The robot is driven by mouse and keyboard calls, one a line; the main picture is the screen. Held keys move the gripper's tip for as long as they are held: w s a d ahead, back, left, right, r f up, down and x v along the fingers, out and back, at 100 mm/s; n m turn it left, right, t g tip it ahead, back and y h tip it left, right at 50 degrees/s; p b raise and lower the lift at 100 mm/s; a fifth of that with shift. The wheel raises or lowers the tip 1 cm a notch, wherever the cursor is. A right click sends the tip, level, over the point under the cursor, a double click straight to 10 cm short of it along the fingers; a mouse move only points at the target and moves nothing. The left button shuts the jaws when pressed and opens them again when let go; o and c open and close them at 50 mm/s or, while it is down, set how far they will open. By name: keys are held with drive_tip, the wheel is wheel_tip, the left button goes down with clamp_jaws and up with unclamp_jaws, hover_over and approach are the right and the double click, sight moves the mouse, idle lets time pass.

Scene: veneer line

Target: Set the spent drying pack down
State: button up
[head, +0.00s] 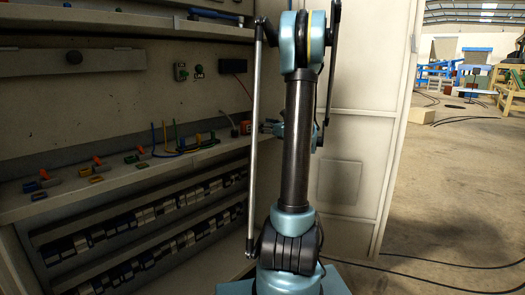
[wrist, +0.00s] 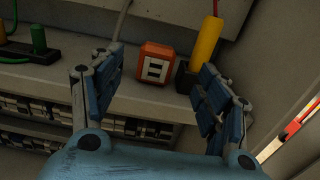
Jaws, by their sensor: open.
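An orange block with a white label (wrist: 144,75), which may be the drying pack, sits on the grey shelf (wrist: 140,101) in the wrist view. Its label faces me. My gripper (wrist: 162,62) is open, with one blue finger on each side of the block and gaps between them. The block also shows as a small orange shape in the head view (head: 246,127), at the right end of the shelf. My gripper (head: 262,127) is beside it there, partly hidden by my arm.
A yellow plug (wrist: 206,40) on a dark base stands close right of the block. A green plug (wrist: 39,40) sits in a black strip at left. Coloured cables (head: 165,138) and several small parts lie along the shelf. The cabinet's side wall (head: 350,130) bounds the right.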

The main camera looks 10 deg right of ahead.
drive_tip(key=s+a+f+n+g+h, duration=0.1)
drive_tip(key=s+a+f+n+g, duration=0.3)
drive_tip(key=s+a+n, duration=0.5)
drive_tip(key=s+a+f+n+g+h, duration=0.2)
drive_tip(key=s+a+f+n+g, duration=0.3)
drive_tip(key=s, duration=0.8)
drive_tip(key=s+d+f+n+g+h, duration=0.1)
drive_tip(key=s+d+f+n+h, duration=0.1)
drive_tip(key=s+n, duration=0.3)
drive_tip(key=s+d+f+n+g+h, duration=0.1)
drive_tip(key=s+f+n, duration=0.4)
drive_tip(key=s, duration=0.6)
drive_tip(key=s+d+f+n+g+h, duration=0.1)
drive_tip(key=s+d+f+n+h, duration=0.3)
drive_tip(key=s, duration=0.4)
drive_tip(key=shift+s+f+n+h, duration=0.25)
drive_tip(key=shift+s+n+h, duration=0.1)
drive_tip(key=shift+n, duration=0.15)
drive_tip(key=shift+w+f, duration=0.2)
drive_tip(key=shift+w, duration=0.25)
